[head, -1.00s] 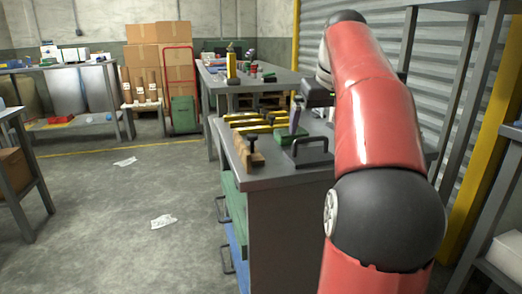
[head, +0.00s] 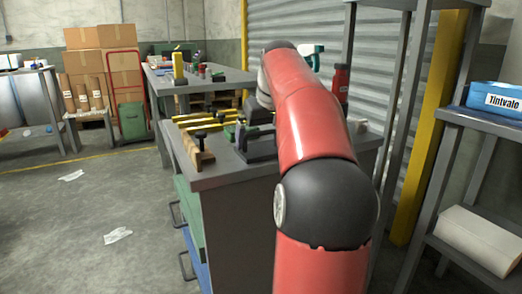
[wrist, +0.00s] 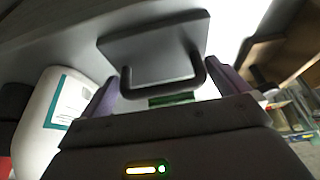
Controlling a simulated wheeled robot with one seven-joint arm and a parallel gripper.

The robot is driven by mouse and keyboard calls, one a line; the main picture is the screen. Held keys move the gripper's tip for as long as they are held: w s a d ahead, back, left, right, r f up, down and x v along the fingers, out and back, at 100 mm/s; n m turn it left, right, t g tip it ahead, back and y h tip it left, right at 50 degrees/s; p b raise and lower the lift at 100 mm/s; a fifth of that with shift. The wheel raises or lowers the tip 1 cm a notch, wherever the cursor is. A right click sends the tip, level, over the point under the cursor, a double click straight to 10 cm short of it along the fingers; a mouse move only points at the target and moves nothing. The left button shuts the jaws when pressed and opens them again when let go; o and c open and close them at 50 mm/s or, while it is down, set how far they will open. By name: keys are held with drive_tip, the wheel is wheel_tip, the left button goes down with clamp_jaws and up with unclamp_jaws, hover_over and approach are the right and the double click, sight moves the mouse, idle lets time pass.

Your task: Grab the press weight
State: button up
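The press weight (head: 262,150), a dark grey plate with a black bar handle, sits near the front of the grey workbench, partly hidden by my arm. In the wrist view the weight (wrist: 150,38) lies ahead, its U-shaped handle pointing towards my gripper (wrist: 164,75). The two purple-padded fingers are spread wide, one on each side of the handle. I cannot tell whether they touch it. In the head view my dark gripper (head: 258,116) is just behind the weight, its fingertips hidden.
On the workbench (head: 215,180), left of the weight, lie a wooden block with black knobs (head: 196,152), yellow-and-black clamps (head: 205,121) and a green item (head: 231,131). A red bottle (head: 341,82) stands behind my arm. A shelf with a blue box (head: 495,97) is at right.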

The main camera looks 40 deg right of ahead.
drive_tip(key=shift+r, duration=0.1)
drive_tip(key=c, duration=1.1)
